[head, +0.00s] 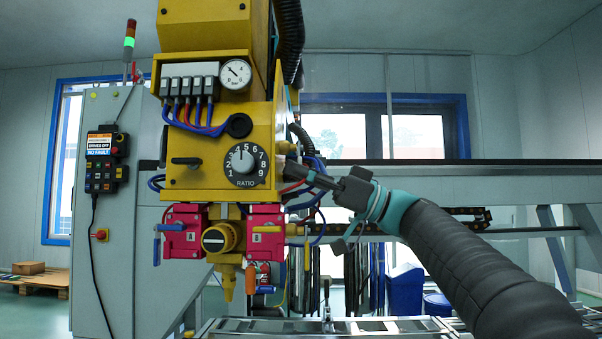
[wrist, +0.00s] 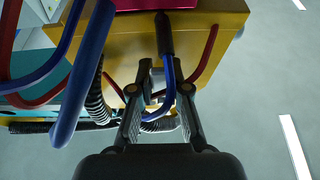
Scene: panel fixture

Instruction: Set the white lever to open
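The yellow machine head (head: 215,130) carries two red blocks, A (head: 186,240) and B (head: 266,218). I cannot tell for sure which part is the white lever. My gripper (head: 292,172) is at the right side of the yellow box, near the hoses, above and right of block B. In the wrist view, my gripper (wrist: 160,90) is open, its fingers apart. A blue hose (wrist: 168,85) and a black rod (wrist: 165,35) show between and beyond them. I see no lever held.
Red and blue hoses (wrist: 88,75) hang close left of the fingers in the wrist view. A ratio dial (head: 246,165) and a black handle (head: 187,160) are on the yellow front. A grey control cabinet (head: 110,230) stands left. A metal conveyor (head: 330,326) runs below.

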